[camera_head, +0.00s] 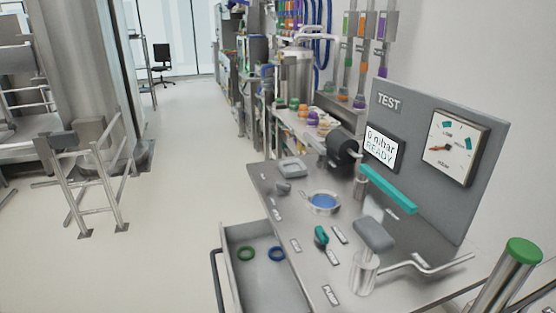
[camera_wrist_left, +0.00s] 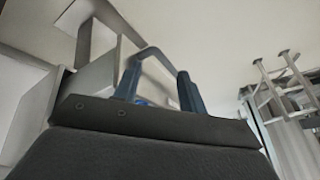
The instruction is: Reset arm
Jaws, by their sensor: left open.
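My left gripper (camera_wrist_left: 160,88) shows in the left wrist view as two blue fingers, set apart with nothing held between them. A curved grey bar, which looks like the drawer handle (camera_wrist_left: 153,50), shows just beyond the fingertips; I cannot tell whether they touch it. Neither gripper nor arm is in the head view. There the grey drawer (camera_head: 231,269) is pulled out of the test bench, with a green ring (camera_head: 246,254) and a blue ring (camera_head: 277,254) inside. My right gripper is not in view.
The bench top (camera_head: 290,215) carries a blue round dish (camera_head: 323,201), a teal-handled valve (camera_head: 321,235) and a grey-headed lever (camera_head: 374,234). A grey TEST panel (camera_head: 420,110) stands behind it. A green-capped tube (camera_head: 523,251) is at right. The floor at left is clear near the drawer.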

